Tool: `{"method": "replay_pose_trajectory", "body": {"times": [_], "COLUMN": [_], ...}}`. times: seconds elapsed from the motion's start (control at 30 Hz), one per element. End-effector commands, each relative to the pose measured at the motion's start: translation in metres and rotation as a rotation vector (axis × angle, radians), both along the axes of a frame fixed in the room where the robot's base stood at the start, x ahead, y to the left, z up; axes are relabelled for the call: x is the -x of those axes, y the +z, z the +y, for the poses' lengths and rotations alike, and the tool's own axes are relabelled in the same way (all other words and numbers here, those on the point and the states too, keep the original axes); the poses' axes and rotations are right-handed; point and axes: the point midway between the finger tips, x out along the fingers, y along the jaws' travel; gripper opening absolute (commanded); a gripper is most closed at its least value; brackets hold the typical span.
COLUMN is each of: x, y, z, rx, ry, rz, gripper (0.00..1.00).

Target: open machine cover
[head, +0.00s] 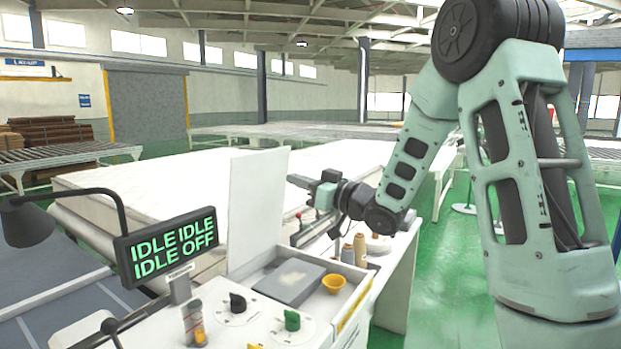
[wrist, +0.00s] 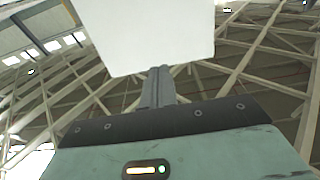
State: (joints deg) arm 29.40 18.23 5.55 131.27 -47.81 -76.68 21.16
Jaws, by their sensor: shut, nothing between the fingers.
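The machine cover (head: 255,205) is a flat white panel standing nearly upright at the back of the white machine (head: 225,295). Below it, the machine's top compartment is exposed, with a grey block (head: 290,283) and a yellow cup (head: 333,283) in it. My gripper (head: 291,180) is just to the right of the panel's right edge, at about its mid-height, shut and empty. In the wrist view, the white panel (wrist: 155,32) fills the top middle, just past the shut fingers (wrist: 158,80). I cannot tell whether they touch it.
A sign reading IDLE and OFF (head: 172,245) and a dark lamp (head: 35,220) stand at the left. Knobs (head: 237,303) sit on the front panel. Small bottles (head: 360,249) stand to the right of the compartment. A large white mattress (head: 150,185) lies behind.

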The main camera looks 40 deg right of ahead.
Motion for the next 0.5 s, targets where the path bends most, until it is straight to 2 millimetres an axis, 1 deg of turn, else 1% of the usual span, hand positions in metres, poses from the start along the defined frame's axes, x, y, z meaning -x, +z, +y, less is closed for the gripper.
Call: {"method": "replay_pose_trajectory", "body": {"times": [0.03, 0.2, 0.3, 0.4, 0.5], "x": [-0.011, -0.041, -0.056, -0.066, -0.072], "y": [0.006, 0.011, 0.014, 0.014, 0.014], "z": [0.005, 0.017, 0.023, 0.027, 0.029], "rx": [-0.001, -0.002, -0.001, -0.001, -0.001], "ry": [0.002, 0.001, 0.000, 0.000, -0.001], "rz": [0.002, 0.001, 0.002, 0.001, 0.001], "gripper": [0.00, 0.00, 0.00, 0.00, 0.00]}}
